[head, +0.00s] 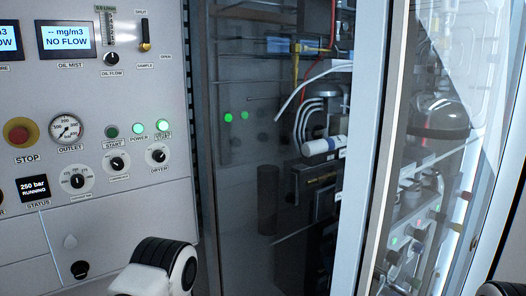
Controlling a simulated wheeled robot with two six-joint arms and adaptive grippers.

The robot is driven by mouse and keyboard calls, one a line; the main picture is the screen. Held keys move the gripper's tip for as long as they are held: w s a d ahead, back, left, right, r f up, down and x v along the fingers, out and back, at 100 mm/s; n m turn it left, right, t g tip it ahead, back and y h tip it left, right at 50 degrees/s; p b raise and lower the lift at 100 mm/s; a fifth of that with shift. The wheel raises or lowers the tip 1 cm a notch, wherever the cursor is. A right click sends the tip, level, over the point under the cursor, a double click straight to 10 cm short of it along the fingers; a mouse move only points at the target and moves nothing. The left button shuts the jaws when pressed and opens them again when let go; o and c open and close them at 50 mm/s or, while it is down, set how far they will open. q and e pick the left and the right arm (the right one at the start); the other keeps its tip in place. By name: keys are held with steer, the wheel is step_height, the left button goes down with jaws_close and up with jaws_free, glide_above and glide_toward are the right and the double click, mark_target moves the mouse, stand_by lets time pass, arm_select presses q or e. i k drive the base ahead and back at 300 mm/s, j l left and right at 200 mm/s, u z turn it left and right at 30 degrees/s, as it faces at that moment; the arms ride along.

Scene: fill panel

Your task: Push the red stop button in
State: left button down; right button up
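The red stop button (18,134) is a round red knob on a yellow ring at the left edge of the grey panel, above the label STOP. It stands out from the panel and nothing covers it. A white and black part of my own arm shows at the bottom, below and right of the button and apart from it. Another dark part of mine shows at the bottom right corner. No gripper fingers show in this view.
The panel (110,215) also carries an outlet gauge (66,128), a status display (33,188), a NO FLOW display (66,40) and several knobs and lights. To the right, a glass door (370,150) stands beside the cabinet's hoses and wires.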

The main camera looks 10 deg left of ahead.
mark_target(18, 136)
steer(key=k+u, duration=0.15)
steer(key=u, duration=0.25)
steer(key=k+u, duration=0.1)
steer(key=u, duration=0.3)
steer(key=k+u, duration=0.15)
steer(key=u, duration=0.25)
steer(key=i+l+u, duration=0.1)
steer(key=i+u, duration=0.35)
